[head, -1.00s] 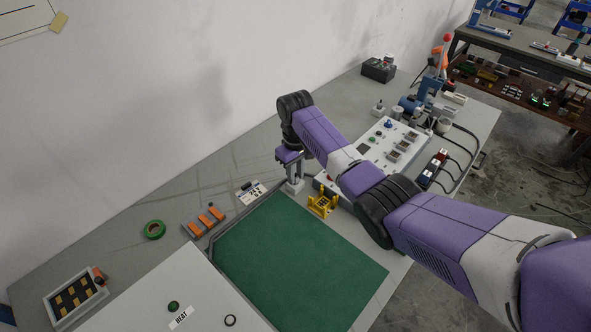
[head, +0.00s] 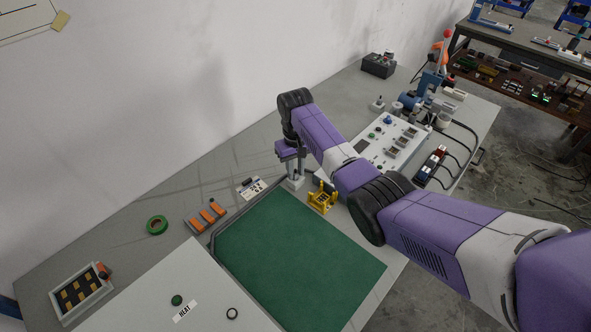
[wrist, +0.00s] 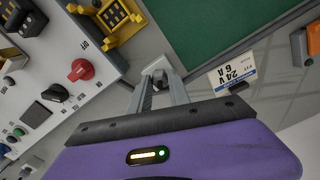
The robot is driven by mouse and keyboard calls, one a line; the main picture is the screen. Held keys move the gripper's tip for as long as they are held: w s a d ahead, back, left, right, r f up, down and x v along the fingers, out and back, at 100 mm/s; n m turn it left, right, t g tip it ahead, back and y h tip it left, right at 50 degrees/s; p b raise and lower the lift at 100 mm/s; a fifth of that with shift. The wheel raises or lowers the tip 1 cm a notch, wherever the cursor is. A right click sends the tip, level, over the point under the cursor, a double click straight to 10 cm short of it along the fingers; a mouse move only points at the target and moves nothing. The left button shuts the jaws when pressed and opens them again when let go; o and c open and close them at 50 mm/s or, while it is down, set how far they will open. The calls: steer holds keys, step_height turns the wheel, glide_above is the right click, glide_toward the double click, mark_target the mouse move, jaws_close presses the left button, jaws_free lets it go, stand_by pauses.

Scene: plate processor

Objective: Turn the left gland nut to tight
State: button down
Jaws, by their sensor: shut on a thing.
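My gripper (head: 293,174) points down at the back edge of the green mat, over a small pale grey block (head: 294,184). In the wrist view my gripper's two grey fingers (wrist: 158,82) are closed in on a small dark-and-grey piece, seemingly the left gland nut (wrist: 160,80), at the pale block (wrist: 157,66). The fingers hide most of the nut, so its turn angle cannot be read. No second gland nut can be made out.
A yellow stand (head: 321,199) is close to the right of my gripper. A control panel (wrist: 52,70) with a red knob (wrist: 80,70) is near. A "24 V 6 A" label (wrist: 232,76) lies beside the fingers. The green mat (head: 300,260) is clear.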

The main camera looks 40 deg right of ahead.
steer(key=c, duration=1.2)
jaws_free()
steer(key=shift+r+b, duration=0.5)
steer(key=shift+r, duration=3.5)
